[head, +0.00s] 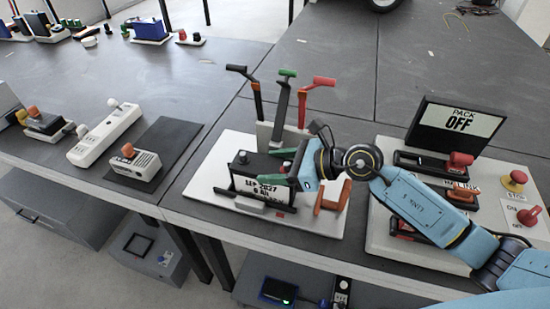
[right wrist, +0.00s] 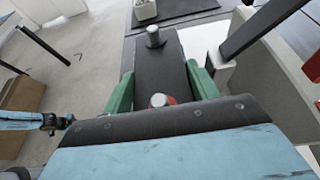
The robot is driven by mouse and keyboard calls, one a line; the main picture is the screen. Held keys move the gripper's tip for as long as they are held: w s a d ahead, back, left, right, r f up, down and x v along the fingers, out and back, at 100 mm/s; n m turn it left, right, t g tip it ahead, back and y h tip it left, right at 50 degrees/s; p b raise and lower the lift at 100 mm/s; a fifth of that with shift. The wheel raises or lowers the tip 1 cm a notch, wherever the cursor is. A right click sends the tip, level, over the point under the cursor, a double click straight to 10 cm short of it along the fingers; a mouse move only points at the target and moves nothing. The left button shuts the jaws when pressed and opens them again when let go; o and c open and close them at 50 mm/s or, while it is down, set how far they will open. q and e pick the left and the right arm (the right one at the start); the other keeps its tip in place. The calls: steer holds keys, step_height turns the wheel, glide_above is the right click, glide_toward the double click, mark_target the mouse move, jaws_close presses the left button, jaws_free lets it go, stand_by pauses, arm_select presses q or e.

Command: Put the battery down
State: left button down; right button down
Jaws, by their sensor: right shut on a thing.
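The battery (head: 258,187) is a black box with a pale label reading "SEP 2027 6 Ah". In the head view it is upright at the white base plate (head: 213,170), within a low black holder (head: 262,204). I cannot tell whether its underside touches the holder. My right gripper (head: 277,167) comes from the right, its green fingers shut on the battery. In the right wrist view the battery's dark top (right wrist: 160,68) lies between both fingers, with a grey terminal and a red-based terminal showing.
Levers with black, green (head: 284,92) and red handles stand right behind the battery. An orange handle (head: 331,197) is right of it. A panel (head: 380,225) with a "PACK OFF" display (head: 457,125) stands farther right. A white device (head: 105,134) and dark mat (head: 172,146) lie left.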

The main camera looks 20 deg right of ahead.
steer(key=shift+w+r, duration=0.15)
steer(key=shift+r, duration=0.25)
arm_select(q)
steer(key=shift+w+a, duration=0.1)
steer(key=shift+a, duration=0.25)
steer(key=shift+f, duration=0.1)
arm_select(e)
steer(key=shift+f, duration=0.2)
steer(key=c, duration=0.6)
jaws_free()
steer(key=shift+f, duration=0.25)
steer(key=shift+c, duration=0.2)
steer(key=shift+o, duration=1.1)
steer(key=shift+s, duration=0.2)
arm_select(q)
steer(key=shift+d, duration=0.3)
